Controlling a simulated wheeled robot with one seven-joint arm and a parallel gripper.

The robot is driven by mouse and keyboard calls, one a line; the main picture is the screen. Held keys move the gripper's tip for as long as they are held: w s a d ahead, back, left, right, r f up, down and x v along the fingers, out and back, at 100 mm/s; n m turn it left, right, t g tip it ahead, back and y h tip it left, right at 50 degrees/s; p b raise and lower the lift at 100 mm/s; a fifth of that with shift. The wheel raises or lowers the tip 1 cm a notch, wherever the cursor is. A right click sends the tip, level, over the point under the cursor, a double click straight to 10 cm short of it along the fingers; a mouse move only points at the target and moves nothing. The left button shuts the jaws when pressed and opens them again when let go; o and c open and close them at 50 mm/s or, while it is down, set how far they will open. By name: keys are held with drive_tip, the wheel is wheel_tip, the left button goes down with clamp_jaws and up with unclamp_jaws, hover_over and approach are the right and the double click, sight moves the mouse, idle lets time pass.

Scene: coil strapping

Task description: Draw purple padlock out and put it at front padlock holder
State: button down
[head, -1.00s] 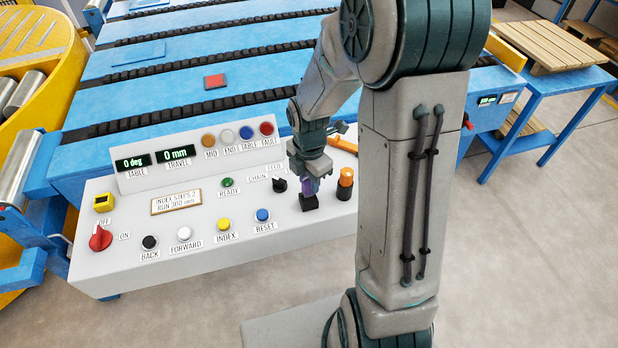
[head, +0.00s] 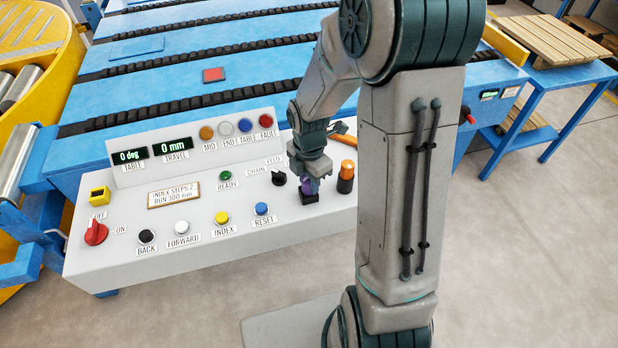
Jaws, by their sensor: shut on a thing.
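The purple padlock (head: 311,186) shows as a small purple patch between my gripper's fingers, just above a black block (head: 309,198) on the right part of the control panel. My gripper (head: 311,180) points down and is shut on the padlock. The fingers hide most of the padlock. I cannot tell whether the padlock still touches the black block or is seated in it. I cannot make out which part is the front padlock holder.
An orange-topped black cylinder (head: 346,173) stands close right of the gripper. A black selector knob (head: 278,178) is close left. Coloured buttons, a red switch (head: 96,233) and displays cover the sloped panel (head: 110,255). A blue slatted conveyor (head: 190,88) lies behind.

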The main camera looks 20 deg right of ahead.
drive_tip(key=c, duration=1)
unclamp_jaws()
wheel_tip(320, 180, up, 14)
drive_tip(key=s+r+m+t, duration=0.3)
drive_tip(key=s+m, duration=1.1)
drive_tip(key=m, duration=0.8)
drive_tip(key=shift+s+a+r, duration=0.15)
drive_tip(key=shift+s+r, duration=0.1)
drive_tip(key=shift+r, duration=0.05)
